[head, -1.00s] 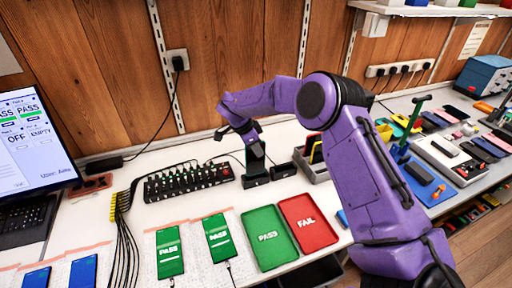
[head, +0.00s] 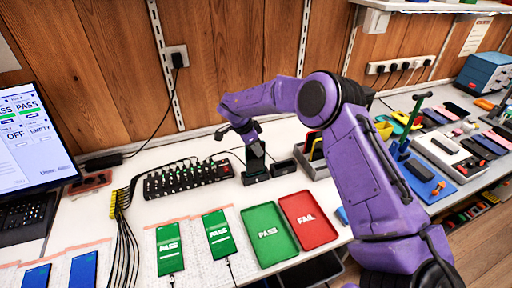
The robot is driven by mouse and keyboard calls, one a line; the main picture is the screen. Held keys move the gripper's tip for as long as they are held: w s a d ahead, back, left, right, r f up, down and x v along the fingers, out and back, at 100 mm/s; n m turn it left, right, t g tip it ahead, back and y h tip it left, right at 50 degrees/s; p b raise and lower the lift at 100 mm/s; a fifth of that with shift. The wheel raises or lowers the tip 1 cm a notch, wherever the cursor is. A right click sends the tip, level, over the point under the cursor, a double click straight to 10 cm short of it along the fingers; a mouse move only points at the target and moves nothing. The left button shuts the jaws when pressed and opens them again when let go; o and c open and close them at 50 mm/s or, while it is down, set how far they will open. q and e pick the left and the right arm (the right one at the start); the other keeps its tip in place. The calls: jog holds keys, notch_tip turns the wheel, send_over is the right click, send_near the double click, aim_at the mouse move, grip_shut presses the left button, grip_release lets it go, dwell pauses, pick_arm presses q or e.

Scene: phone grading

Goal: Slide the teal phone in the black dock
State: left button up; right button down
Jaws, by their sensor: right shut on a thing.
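The teal phone (head: 255,159) stands upright, looking dark, its lower end at a black dock (head: 255,178) on the bench. I cannot tell from here whether it is fully seated. My right gripper (head: 249,138) comes down from above and is shut on the phone's upper part, hiding its top edge. My left gripper is not in view.
A second small black dock (head: 283,168) stands just right of the first. A black multi-port hub (head: 187,179) with cables lies to the left. A green PASS tray (head: 268,237) and a red FAIL tray (head: 302,221) lie in front. A grey bin (head: 314,160) is at right.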

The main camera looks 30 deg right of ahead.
jog(key=shift+f, duration=0.15)
jog(key=shift+f, duration=0.55)
dwell(0.5)
jog(key=shift+f+b, duration=0.45)
jog(key=shift+f, duration=0.2)
jog(key=c, duration=1)
grip_release()
